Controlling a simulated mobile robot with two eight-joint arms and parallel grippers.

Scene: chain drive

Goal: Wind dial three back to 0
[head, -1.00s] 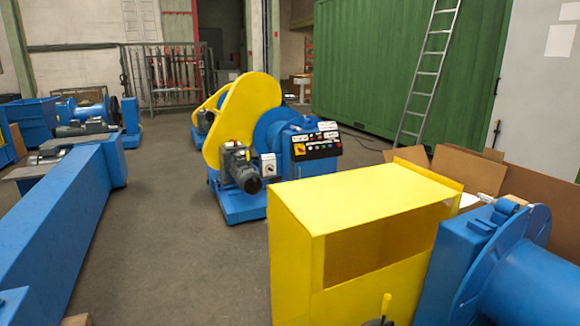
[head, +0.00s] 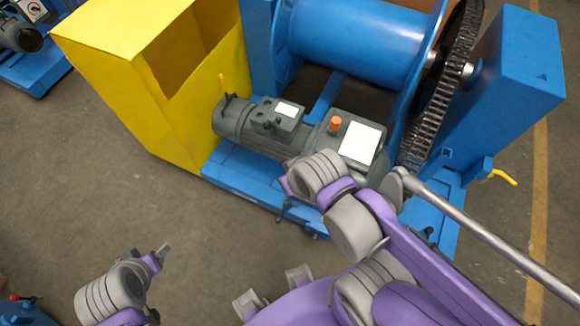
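No dial with readable numbers shows now, so I cannot make out dial three. The nearest machine has a blue drum (head: 350,40), a chain (head: 440,90) and a grey motor with gearbox (head: 265,125). My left gripper (head: 163,250) is at the lower left over bare floor, apart from the machine. It is small and seen edge-on, so its opening is unclear. My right arm (head: 420,255) reaches in from the lower right, in front of the gearbox. The end of that arm (head: 287,185) is near the blue base, and its fingers cannot be made out.
A yellow box (head: 125,45) stands at the machine's left. A grey rod (head: 490,240) slants across the right. Floor (head: 60,180) is clear at the left.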

